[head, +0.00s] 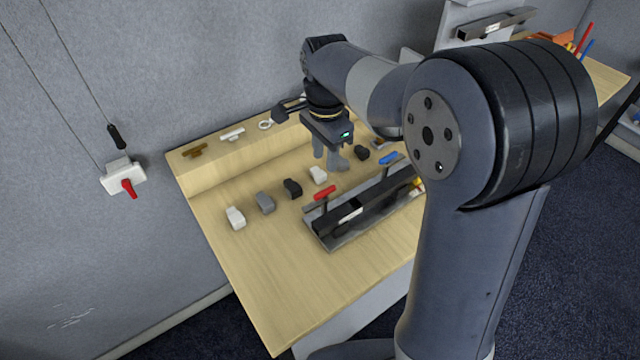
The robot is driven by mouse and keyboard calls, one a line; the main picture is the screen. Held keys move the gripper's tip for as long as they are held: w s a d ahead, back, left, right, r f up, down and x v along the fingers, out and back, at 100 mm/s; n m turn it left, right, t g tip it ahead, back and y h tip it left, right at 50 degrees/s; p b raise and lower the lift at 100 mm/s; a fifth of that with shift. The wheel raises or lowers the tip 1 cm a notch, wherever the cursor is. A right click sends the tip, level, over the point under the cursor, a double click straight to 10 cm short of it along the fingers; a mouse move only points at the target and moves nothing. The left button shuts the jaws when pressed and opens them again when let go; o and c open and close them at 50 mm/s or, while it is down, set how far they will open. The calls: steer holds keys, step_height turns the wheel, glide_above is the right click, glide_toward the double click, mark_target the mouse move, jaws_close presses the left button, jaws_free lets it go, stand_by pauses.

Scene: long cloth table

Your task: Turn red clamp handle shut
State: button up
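The red clamp handle (324,192) lies at a slant at the left end of a dark rail fixture (368,206) on the wooden table. A blue handle (388,158) shows toward the fixture's right end. My gripper (329,164) points down over the table, behind the red handle in the picture and apart from it. My arm hides the right end of the fixture.
White, grey and black blocks (265,202) stand in a row left of and behind the fixture. A raised ledge (222,158) at the back holds small parts. A wall box (122,176) with a red lever hangs at the left. The table's front left is clear.

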mark_target(325, 190)
step_height(325, 190, down, 10)
steer(key=shift+p, duration=0.55)
steer(key=shift+c, duration=0.4)
jaws_close()
